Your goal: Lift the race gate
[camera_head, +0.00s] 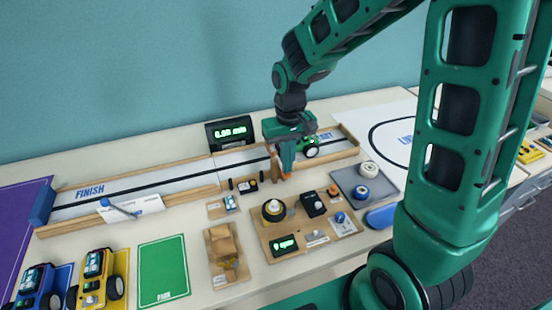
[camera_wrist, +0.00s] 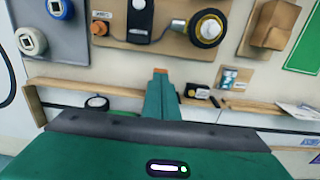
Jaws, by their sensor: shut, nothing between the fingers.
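The race track (camera_head: 130,187) runs along the back of the table between wooden rails, from FINISH at left to START at right. My gripper (camera_head: 287,174) points down at the track's front rail near the START end, its orange-tipped fingers together and empty. A small brown upright piece (camera_head: 274,167) stands just left of the fingers; I cannot tell if it is part of the race gate. A green car (camera_head: 309,148) sits on the track behind my gripper, partly hidden. In the wrist view, my shut fingers (camera_wrist: 160,72) hide part of the rail.
In front of the track lie a wooden board (camera_head: 300,252) with a wheel and electronics, a grey tray (camera_head: 352,177) with rolls, and a green PARK mat (camera_head: 163,268). A timer display (camera_head: 230,133) stands behind the track. Blue and yellow cars are at left.

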